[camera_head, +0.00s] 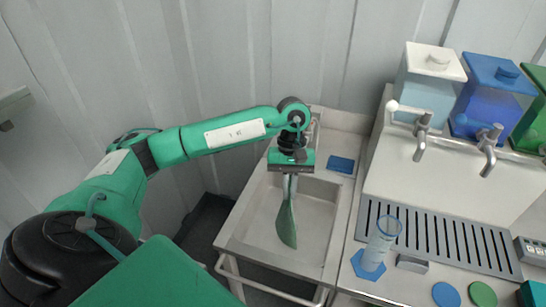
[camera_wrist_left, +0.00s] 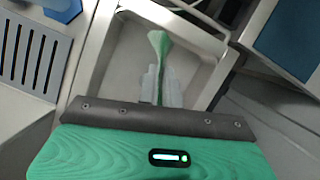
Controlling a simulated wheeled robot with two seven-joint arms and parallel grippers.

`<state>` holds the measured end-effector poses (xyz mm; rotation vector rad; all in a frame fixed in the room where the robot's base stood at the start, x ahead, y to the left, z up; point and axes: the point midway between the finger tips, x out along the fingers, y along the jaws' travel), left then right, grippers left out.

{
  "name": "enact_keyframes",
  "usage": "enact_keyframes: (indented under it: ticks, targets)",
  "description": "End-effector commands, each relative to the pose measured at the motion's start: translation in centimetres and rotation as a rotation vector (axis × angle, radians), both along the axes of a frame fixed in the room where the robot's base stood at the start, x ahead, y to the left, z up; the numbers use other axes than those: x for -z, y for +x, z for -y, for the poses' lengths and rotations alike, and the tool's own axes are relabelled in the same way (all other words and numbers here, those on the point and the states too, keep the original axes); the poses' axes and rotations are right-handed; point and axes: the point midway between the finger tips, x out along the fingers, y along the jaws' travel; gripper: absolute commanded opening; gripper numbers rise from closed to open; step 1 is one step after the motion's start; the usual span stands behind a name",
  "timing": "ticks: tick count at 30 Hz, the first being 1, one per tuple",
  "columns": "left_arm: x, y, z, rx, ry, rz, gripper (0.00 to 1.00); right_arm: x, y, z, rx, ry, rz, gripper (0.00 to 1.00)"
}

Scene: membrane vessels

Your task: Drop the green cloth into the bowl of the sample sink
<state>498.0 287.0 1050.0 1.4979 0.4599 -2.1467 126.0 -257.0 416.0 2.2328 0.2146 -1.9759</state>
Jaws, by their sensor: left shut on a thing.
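My left gripper (camera_head: 290,178) is shut on the green cloth (camera_head: 286,224), which hangs down from the fingertips in a narrow fold. The cloth hangs over the bowl of the sample sink (camera_head: 320,205), a shallow pale rectangular basin. In the left wrist view the cloth (camera_wrist_left: 158,45) shows beyond the fingers (camera_wrist_left: 160,88), with the sink's basin (camera_wrist_left: 195,75) behind it. I cannot tell whether the cloth's lower end touches the basin floor. My right gripper is not in view.
A blue pad (camera_head: 341,164) lies on the sink's back rim. To the right are a drain grille (camera_head: 440,238), a clear cylinder (camera_head: 381,240) on a blue hexagon, and white, blue and green vessels with taps (camera_head: 487,150). A grey corrugated wall stands behind.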

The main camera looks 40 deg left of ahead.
Motion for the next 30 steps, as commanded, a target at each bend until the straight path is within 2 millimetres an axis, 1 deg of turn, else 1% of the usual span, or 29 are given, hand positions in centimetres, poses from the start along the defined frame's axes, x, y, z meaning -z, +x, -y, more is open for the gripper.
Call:
enact_keyframes:
  ticks: [1, 6, 8, 10, 17, 21, 24, 26, 27, 28, 30]
  targets:
    - [0.4, -0.8, 1.9, 0.124, -0.002, 0.000, 0.00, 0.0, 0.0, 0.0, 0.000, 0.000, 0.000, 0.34]
    - [1.6, -3.3, 6.5, 0.497, -0.001, 0.002, 0.00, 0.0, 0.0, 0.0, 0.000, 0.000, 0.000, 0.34]
    - [2.0, -4.1, 8.0, 0.614, -0.002, 0.002, 0.00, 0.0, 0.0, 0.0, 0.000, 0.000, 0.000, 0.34]
    - [1.8, -3.9, 7.6, 0.610, 0.004, 0.005, 0.00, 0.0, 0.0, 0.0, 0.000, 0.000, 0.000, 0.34]
    - [1.8, -3.8, 7.7, 0.607, 0.004, 0.006, 0.00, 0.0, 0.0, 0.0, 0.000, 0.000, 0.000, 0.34]
    - [1.9, -3.8, 7.3, 0.594, 0.004, 0.004, 0.00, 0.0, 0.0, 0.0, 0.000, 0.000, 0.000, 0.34]
    - [2.0, -4.0, 7.5, 0.595, -0.001, 0.000, 0.00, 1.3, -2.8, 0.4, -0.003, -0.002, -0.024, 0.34]
    - [2.0, -4.0, 7.5, 0.594, -0.001, 0.000, 0.00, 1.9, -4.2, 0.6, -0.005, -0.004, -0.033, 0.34]
    - [1.2, -3.9, 7.5, 0.594, -0.001, 0.001, 0.00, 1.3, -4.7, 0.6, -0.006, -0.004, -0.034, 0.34]
    - [0.1, -3.9, 7.5, 0.594, -0.001, 0.002, 0.00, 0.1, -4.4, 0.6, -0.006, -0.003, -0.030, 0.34]
    - [-1.2, -3.9, 7.5, 0.594, -0.001, 0.001, 0.00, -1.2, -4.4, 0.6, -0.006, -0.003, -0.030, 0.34]
